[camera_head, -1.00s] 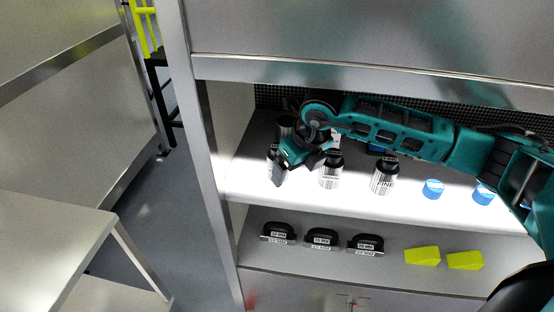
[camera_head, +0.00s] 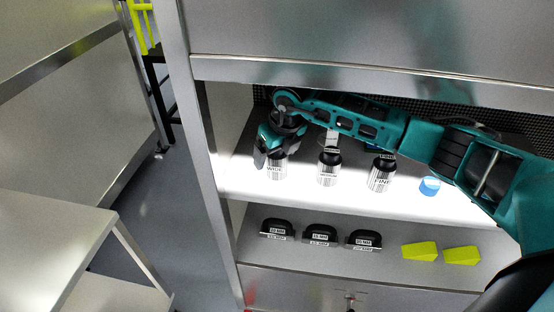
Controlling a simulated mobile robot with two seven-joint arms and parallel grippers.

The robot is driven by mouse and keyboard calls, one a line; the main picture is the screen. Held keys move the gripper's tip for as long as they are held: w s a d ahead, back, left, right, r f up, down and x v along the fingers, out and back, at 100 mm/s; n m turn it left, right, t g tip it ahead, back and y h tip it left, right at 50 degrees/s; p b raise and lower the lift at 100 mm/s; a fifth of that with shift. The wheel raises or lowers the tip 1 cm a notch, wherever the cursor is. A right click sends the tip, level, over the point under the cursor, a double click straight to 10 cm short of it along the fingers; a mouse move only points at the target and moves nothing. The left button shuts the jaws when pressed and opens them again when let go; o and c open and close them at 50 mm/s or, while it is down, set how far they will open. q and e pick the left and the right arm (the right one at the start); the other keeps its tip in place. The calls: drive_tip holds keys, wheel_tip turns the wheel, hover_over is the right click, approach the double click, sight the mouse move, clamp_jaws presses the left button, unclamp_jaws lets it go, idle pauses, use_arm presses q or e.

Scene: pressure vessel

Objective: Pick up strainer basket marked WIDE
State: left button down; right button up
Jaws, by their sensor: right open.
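The strainer basket marked WIDE (camera_head: 277,170) stands upright at the left end of a row on the lit upper shelf. It is a dark-topped cylinder with a white label, and its top is partly hidden by my right gripper. My right gripper (camera_head: 264,155) is open and sits just above and to the left of this basket; I cannot tell whether it touches it. A second basket (camera_head: 328,170) with a smaller label stands in the middle, and the basket marked FINE (camera_head: 381,174) stands to its right. My left gripper is not in view.
A blue cylinder (camera_head: 429,186) stands right of the baskets. The lower shelf (camera_head: 262,254) holds several black labelled pieces (camera_head: 320,235) and two yellow wedges (camera_head: 420,251). The left cabinet post (camera_head: 205,150) is close to my right gripper. A pale table (camera_head: 50,240) stands at lower left.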

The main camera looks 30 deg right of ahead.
drive_tip(key=shift+c, duration=0.3)
drive_tip(key=c, duration=1.1)
drive_tip(key=shift+r, duration=0.1)
